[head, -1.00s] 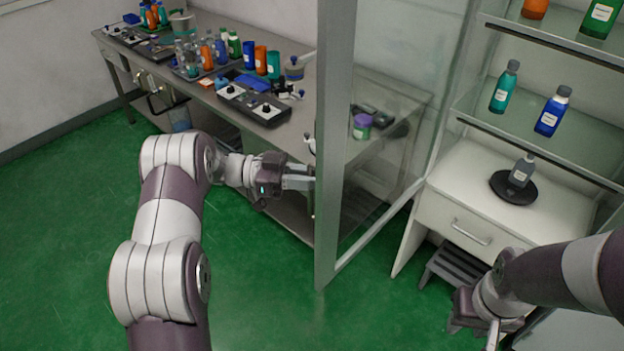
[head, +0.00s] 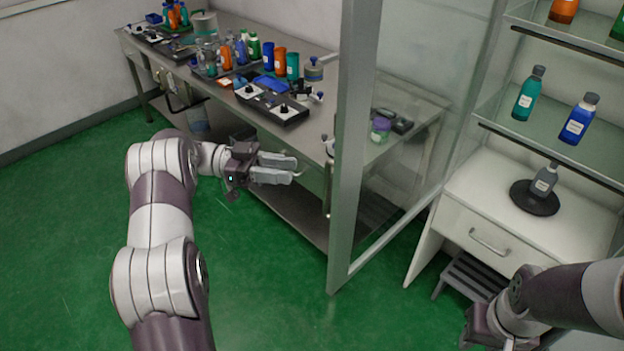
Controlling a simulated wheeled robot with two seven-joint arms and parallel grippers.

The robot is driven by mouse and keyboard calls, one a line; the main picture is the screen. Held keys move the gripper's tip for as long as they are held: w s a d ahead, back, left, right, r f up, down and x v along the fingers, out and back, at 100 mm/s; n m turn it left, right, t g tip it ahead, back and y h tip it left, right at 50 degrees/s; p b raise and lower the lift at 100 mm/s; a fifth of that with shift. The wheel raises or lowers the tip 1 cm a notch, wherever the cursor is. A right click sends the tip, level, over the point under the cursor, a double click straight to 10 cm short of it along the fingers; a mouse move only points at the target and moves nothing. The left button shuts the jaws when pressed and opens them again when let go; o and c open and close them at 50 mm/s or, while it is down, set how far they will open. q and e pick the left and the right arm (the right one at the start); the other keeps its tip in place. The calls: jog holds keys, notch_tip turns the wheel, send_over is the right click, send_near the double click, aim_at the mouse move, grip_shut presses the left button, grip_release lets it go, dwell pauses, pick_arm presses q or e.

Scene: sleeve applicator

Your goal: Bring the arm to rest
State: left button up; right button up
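My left gripper (head: 294,170) is in front of the workbench, to the left of the glass door (head: 395,190). Its two fingers are apart with nothing between them. A gap shows between its fingertips and the door's handle (head: 328,190). The door stands open on the cabinet's left side. My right gripper (head: 480,328) is at the bottom right, below the white drawer. Its fingers are cut off by the frame's lower edge, so I cannot see whether it is open.
The metal workbench (head: 310,228) carries bottles, trays and small devices. Cabinet shelves hold a teal bottle (head: 527,94) and a blue bottle (head: 578,119). A grey bottle (head: 543,180) stands on a black round base (head: 533,203). A grey step stool (head: 470,277) is under the drawer. Green floor is clear at left.

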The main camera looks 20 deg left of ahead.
pick_arm(q)
jog(key=shift+s+a, duration=0.15)
jog(key=shift+a, duration=1.3)
